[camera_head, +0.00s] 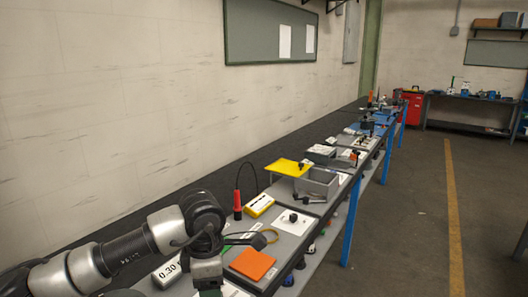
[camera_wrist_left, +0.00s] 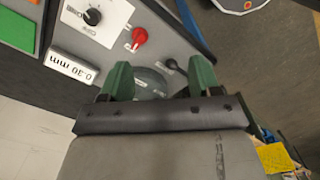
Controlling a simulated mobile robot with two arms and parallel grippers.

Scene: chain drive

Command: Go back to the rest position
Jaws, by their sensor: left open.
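My left arm comes in from the left in the head view, bent at a dark joint with the gripper (camera_head: 208,278) hanging down at the bottom edge. Beyond the fingers is a grey panel with a black knob (camera_wrist_left: 92,16), a red knob (camera_wrist_left: 139,37) and a white "0.30 mm" label block (camera_wrist_left: 75,67). The fingers appear apart from these parts. My right gripper is in neither view.
An orange plate (camera_head: 252,264), a yellow device (camera_head: 258,206), a red-handled tool (camera_head: 237,206) and a grey box (camera_head: 318,183) sit along the bench. A yellow sheet (camera_head: 288,167) is beside the box. The wall runs along the left; the floor (camera_head: 415,220) at right is clear.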

